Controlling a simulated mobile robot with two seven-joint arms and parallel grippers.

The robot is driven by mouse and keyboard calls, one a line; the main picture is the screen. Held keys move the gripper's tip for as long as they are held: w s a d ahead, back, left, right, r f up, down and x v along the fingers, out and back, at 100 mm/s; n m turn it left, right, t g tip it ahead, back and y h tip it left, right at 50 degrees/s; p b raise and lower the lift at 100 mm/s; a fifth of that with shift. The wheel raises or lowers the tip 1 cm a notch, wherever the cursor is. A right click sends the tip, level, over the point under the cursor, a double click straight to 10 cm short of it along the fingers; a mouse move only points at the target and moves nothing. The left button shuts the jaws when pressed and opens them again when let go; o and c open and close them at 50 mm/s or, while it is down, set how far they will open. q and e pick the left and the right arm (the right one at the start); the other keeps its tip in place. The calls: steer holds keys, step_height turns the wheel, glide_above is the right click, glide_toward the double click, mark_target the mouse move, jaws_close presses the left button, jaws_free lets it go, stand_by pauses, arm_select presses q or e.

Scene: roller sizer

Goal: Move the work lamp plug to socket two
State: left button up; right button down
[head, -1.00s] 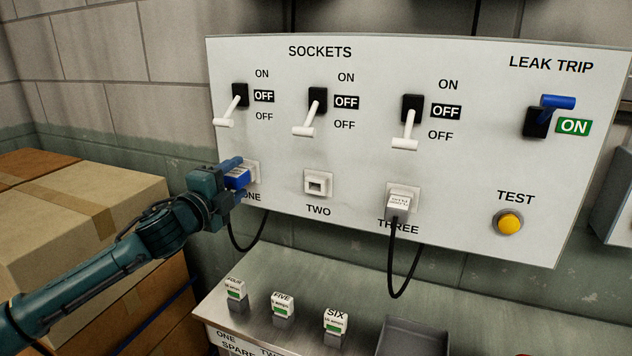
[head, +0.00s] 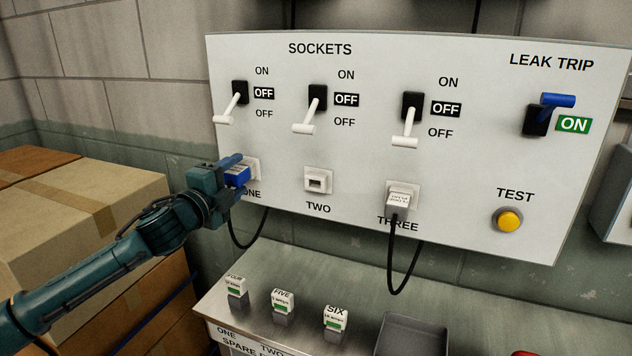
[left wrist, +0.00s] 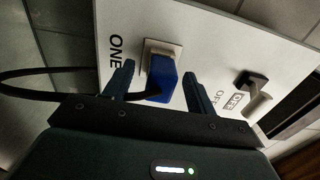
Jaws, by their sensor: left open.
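A blue plug (head: 237,177) with a black cord sits in socket one (head: 254,168) on the white panel. It also shows in the left wrist view (left wrist: 161,80), between the spread fingers. My left gripper (head: 236,176) is open around the blue plug; gaps show between the plug and both fingers in the left wrist view (left wrist: 158,88). Socket two (head: 316,181) is empty. A white plug (head: 399,199) with a black cord is in socket three (head: 411,189). The plug labels are too small to read as a lamp name. My right gripper is not in view.
Three socket switches (head: 312,115) above read OFF. The blue leak trip lever (head: 557,101) reads ON, above a yellow test button (head: 508,221). Below, a bench (head: 330,262) holds small blocks labelled FIVE and SIX (head: 335,318) and a grey tray (head: 386,348). Cardboard boxes (head: 115,220) stand left.

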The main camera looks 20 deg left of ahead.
mark_target(230, 181)
arm_select(q)
steer(key=shift+c, duration=0.6)
jaws_close()
stand_by(0.4)
steer(key=shift+s+f, duration=0.1)
steer(key=shift+s, duration=0.15)
steer(key=shift+s+a+b, duration=0.15)
steer(key=shift+s+b, duration=0.15)
steer(key=shift+s, duration=0.4)
steer(key=shift+s+a+b, duration=0.1)
steer(key=shift+s+b, duration=0.5)
steer(key=shift+s, duration=0.4)
steer(key=shift+s+b, duration=0.7)
steer(key=shift+s, duration=0.35)
